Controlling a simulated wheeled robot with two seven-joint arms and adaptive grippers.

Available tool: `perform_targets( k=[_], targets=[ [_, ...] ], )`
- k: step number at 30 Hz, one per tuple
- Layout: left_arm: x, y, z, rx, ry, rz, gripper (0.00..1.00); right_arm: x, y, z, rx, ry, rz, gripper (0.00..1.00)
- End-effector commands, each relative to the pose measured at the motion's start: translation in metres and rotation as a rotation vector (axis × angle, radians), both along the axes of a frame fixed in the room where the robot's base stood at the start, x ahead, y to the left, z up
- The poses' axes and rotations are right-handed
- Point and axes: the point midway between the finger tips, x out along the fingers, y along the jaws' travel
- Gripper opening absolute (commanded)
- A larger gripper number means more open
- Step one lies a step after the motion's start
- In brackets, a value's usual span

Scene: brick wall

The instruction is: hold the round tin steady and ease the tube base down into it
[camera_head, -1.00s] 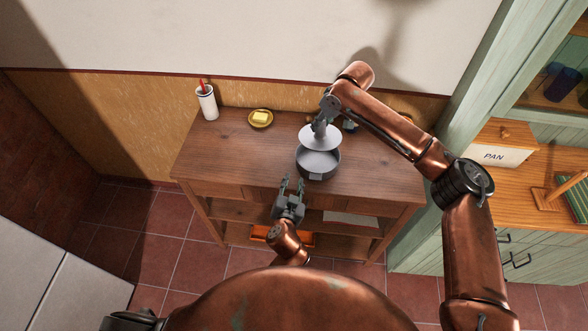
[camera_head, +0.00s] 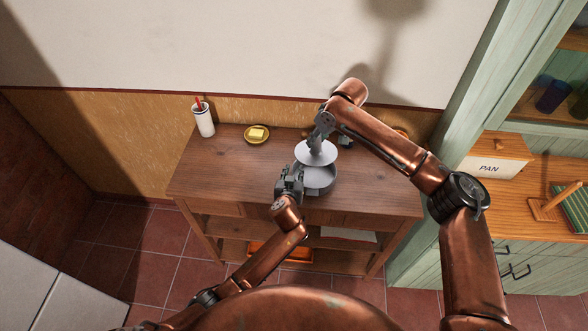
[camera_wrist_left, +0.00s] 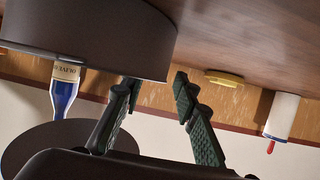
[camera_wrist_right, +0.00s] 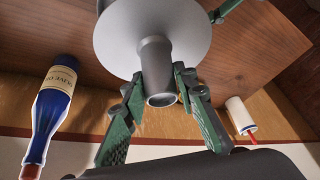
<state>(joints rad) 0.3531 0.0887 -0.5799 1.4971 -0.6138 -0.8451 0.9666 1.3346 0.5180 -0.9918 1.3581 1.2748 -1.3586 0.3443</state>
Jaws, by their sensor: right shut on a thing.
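The round tin (camera_head: 321,183) is a dark grey round vessel on the brown wooden table. Its wall also fills the upper left of the left wrist view (camera_wrist_left: 90,35). The tube base (camera_head: 316,153) is a pale grey disc with a short tube (camera_wrist_right: 157,68). It hangs above the tin and hides part of its opening. My right gripper (camera_head: 322,124) is shut on the tube, from above the disc. My left gripper (camera_head: 288,172) is open at the tin's left side. In the left wrist view its fingers (camera_wrist_left: 157,82) stand apart beside the tin wall, with nothing visible between them.
A yellow butter dish (camera_head: 257,134) and a white cup (camera_head: 203,120) with a red stick stand at the back left. A blue olive oil bottle (camera_wrist_right: 53,105) is near the tin. A green cabinet (camera_head: 440,130) stands to the right.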

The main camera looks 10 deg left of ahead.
Motion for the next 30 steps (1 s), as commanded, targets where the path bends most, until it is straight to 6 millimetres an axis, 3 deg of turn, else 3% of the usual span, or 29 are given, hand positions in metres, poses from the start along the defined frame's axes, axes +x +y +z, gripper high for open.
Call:
perform_targets(
  k=[6, 15, 27, 30],
  targets=[
    [0.016, 0.000, -0.006, 0.001, -0.001, 0.000, 0.28, 0.000, 0.000, 0.000, 0.001, -0.001, 0.000, 0.01],
    [0.017, 0.000, -0.007, 0.000, 0.000, 0.000, 0.28, 0.000, 0.000, 0.000, 0.001, -0.001, 0.000, 0.01],
    [0.017, 0.000, -0.007, 0.000, 0.000, 0.000, 0.01, 0.000, 0.000, 0.000, 0.001, -0.001, 0.000, 0.01],
    [0.017, 0.000, -0.007, 0.000, 0.000, 0.000, 0.00, 0.000, 0.000, 0.000, 0.001, -0.001, 0.000, 0.01]
  ],
)
